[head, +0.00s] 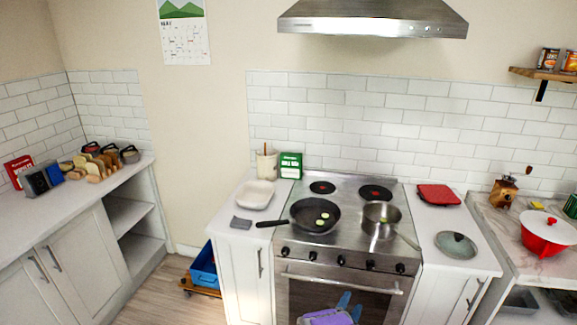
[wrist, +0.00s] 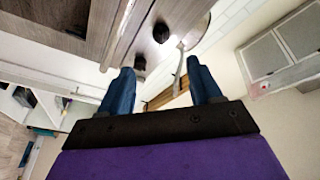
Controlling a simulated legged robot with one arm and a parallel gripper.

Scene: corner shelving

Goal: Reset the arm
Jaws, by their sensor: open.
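My gripper (head: 343,302) shows at the bottom of the head view, in front of the oven door, with its purple body and blue fingers. In the wrist view my gripper (wrist: 158,90) has its two blue fingers spread apart, with nothing between them. The wrist view is tilted and shows part of the stove front beyond the fingers.
The stove (head: 345,260) holds a black frying pan (head: 306,222) and a steel saucepan (head: 381,232). The oven handle (head: 340,283) juts out close to my gripper. A range hood (head: 375,18) hangs above. Wooden floor (head: 160,292) is open at left, beside a blue crate (head: 203,265).

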